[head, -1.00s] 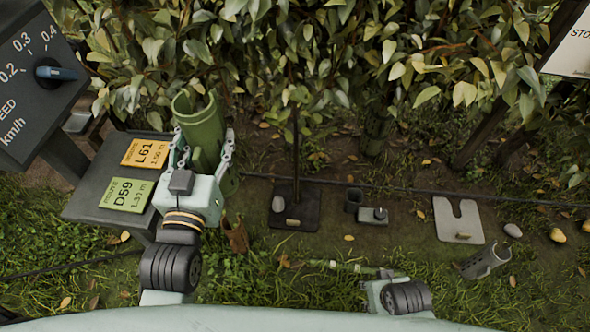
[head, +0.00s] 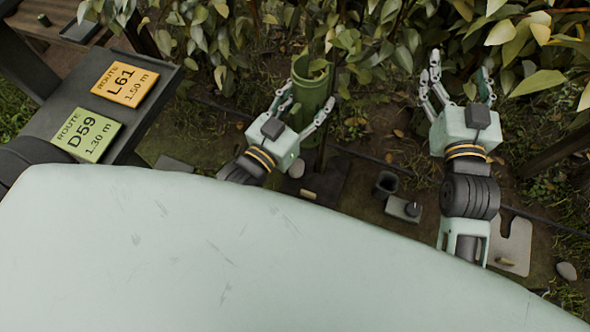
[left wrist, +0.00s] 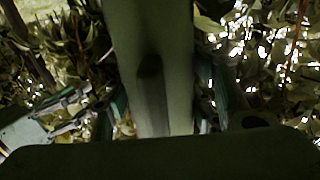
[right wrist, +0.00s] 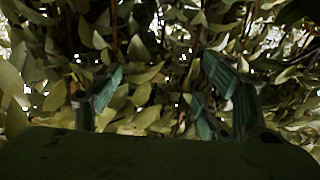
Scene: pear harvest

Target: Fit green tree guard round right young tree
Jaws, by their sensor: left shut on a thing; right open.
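The green tree guard (head: 311,92) is an upright open tube, slightly tilted, in the middle of the head view. My left gripper (head: 304,100) is shut on it, with fingers on both sides. The guard also fills the middle of the left wrist view (left wrist: 172,50), where a dark strip runs down its face. The young tree's dark base plate (head: 328,188) lies just below the guard. Its thin stem is mostly hidden, so I cannot tell whether the guard is around or beside it. My right gripper (head: 458,82) is open and empty, near leaves.
Leafy branches (head: 400,40) hang across the back. A dark cup (head: 387,184), a small grey box (head: 404,209) and a notched grey plate (head: 514,245) lie on the ground to the right. A tray with route cards (head: 125,84) stands left.

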